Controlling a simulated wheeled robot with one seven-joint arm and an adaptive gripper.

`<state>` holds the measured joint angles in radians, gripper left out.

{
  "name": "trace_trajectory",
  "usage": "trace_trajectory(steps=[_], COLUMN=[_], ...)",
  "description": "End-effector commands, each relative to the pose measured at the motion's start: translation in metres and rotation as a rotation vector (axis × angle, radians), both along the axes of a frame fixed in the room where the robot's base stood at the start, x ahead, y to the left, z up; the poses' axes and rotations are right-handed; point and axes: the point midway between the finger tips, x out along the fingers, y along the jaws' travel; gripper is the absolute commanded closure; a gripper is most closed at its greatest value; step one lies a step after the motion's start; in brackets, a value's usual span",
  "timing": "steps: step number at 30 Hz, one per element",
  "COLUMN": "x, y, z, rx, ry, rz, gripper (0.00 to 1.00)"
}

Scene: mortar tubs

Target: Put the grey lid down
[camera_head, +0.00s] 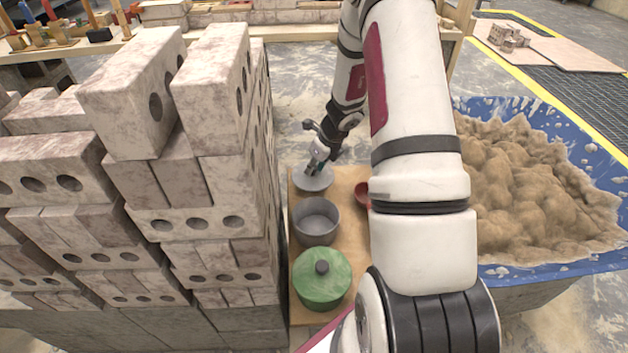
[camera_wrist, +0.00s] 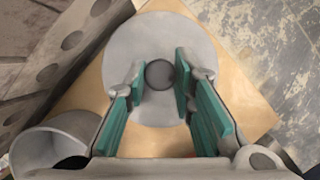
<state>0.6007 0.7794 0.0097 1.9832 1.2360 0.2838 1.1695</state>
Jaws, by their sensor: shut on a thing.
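The grey lid (camera_head: 313,184) is a flat disc over the far end of the wooden board (camera_head: 345,190). My gripper (camera_head: 316,168) is shut on its dark round knob (camera_wrist: 160,75), with the green finger pads on either side in the wrist view. I cannot tell whether the lid touches the board or hangs just above it. An open grey pot (camera_head: 317,238) stands nearer on the board, and its edge also shows at lower left in the wrist view (camera_wrist: 35,150). A green lidded pot (camera_head: 322,290) stands nearest.
A tall stack of pale bricks (camera_head: 180,190) stands close on the left of the board. A blue tub (camera_head: 590,150) of brown mortar (camera_head: 530,190) is on the right. A red thing (camera_head: 362,193) shows partly behind my arm. A bench (camera_head: 100,45) with tools is behind.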

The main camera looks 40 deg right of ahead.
Motion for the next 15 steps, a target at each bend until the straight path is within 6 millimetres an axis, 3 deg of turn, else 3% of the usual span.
trace_trajectory(steps=[9, 15], x=[0.000, 0.000], y=[0.000, 0.000], z=[-0.035, -0.037], rx=[0.001, -0.001], ry=[-0.001, -0.001], rz=[0.001, 0.002], gripper=[1.00, 1.00])
